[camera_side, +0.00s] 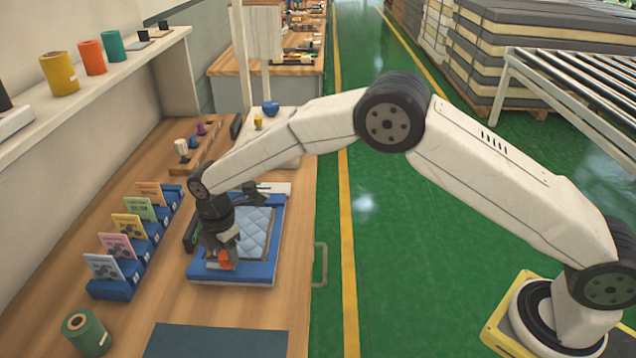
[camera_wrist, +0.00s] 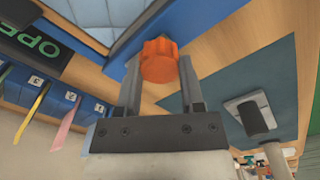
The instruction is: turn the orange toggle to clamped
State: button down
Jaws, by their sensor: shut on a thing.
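The orange toggle (camera_wrist: 160,61) is a lobed knob at the front edge of the blue fixture (camera_wrist: 150,22). In the wrist view it sits between the two fingers of my gripper (camera_wrist: 158,78), which is shut on it. In the side view the toggle (camera_side: 224,257) shows partly below my gripper (camera_side: 220,252), which points down at the fixture's near left part. A light blue quilted pad (camera_side: 257,232) lies in the fixture. A black sign with green letters reading "OPE" (camera_wrist: 30,45) shows in the wrist view, its end cut off. The toggle's exact angle is hard to tell.
A blue rack (camera_side: 120,288) with several coloured cards stands left of the fixture. A green roll (camera_side: 86,333) is at the near left, and a dark mat (camera_side: 215,341) lies in front. Pegs with small knobs (camera_side: 182,148) stand behind. Bare wood lies between fixture and mat.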

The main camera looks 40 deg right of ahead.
jog(key=shift+m, duration=0.4)
jog(key=m, duration=1.6)
jog(key=shift+m, duration=0.4)
jog(key=shift+c, duration=1.1)
grip_release()
